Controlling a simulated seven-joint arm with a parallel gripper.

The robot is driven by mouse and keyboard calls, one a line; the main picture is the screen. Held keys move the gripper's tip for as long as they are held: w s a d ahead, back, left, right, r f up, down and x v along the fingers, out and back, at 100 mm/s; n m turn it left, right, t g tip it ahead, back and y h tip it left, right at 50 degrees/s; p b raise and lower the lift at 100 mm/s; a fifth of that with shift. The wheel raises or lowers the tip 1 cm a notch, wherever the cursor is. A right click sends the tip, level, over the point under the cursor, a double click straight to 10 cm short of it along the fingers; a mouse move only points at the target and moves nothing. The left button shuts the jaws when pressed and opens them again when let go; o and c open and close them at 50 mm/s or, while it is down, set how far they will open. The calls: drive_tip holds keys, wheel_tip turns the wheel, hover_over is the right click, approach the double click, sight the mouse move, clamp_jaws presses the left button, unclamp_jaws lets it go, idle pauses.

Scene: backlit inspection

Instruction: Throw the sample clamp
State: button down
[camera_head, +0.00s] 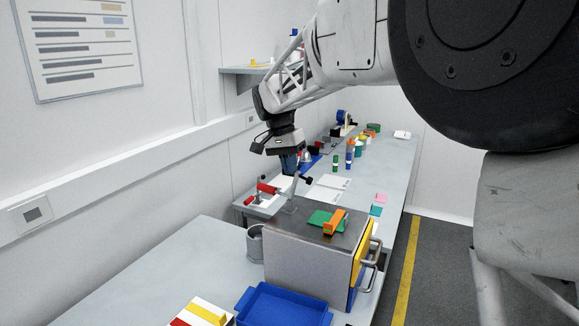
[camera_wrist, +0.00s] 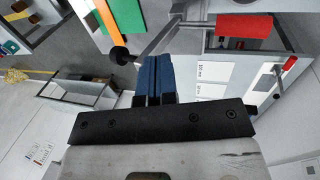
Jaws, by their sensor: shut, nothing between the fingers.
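The sample clamp, a metal toggle clamp with a red handle (camera_head: 267,188) and a black tip (camera_head: 306,179), stands at the back left of the grey box's (camera_head: 305,258) top. In the wrist view the red handle (camera_wrist: 243,25) lies at upper right and the black tip (camera_wrist: 120,54) at upper left, with a metal bar between. My gripper (camera_head: 289,171) is above and just behind the clamp. Its blue fingers (camera_wrist: 152,62) are together and empty, pointing at the bar. I cannot tell whether they touch it. The clamp's base is partly hidden.
A green plate and an orange block (camera_head: 335,222) are on the box top. A blue tray (camera_head: 283,306) stands in front. A metal cup (camera_head: 254,243) is left of the box. Another small red-topped fixture (camera_head: 247,200) is behind.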

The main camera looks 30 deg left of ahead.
sight(312, 178)
drive_tip(key=shift+d+y, duration=0.4)
drive_tip(key=shift+d+f+y, duration=0.15)
drive_tip(key=shift+d+y, duration=0.55)
drive_tip(key=shift+y, duration=0.1)
drive_tip(key=shift+d+f+y, duration=0.1)
drive_tip(key=shift+d+y, duration=0.6)
drive_tip(key=shift+y, duration=0.1)
drive_tip(key=d+y, duration=0.1)
drive_tip(key=d+f+y, duration=0.1)
drive_tip(key=d+y, duration=0.1)
drive_tip(key=y, duration=0.1)
drive_tip(key=shift+f, duration=0.35)
drive_tip(key=shift+d+f+y, duration=0.5)
drive_tip(key=shift+f+y, duration=0.15)
drive_tip(key=shift+y, duration=0.35)
drive_tip(key=shift+d+f+y, duration=0.45)
drive_tip(key=shift+f+y, duration=0.15)
drive_tip(key=shift+y, duration=0.4)
drive_tip(key=shift+d+f, duration=0.25)
drive_tip(key=shift+f, duration=0.3)
drive_tip(key=shift+d+f, duration=0.2)
drive_tip(key=shift+f, duration=0.3)
drive_tip(key=shift+f, duration=0.15)
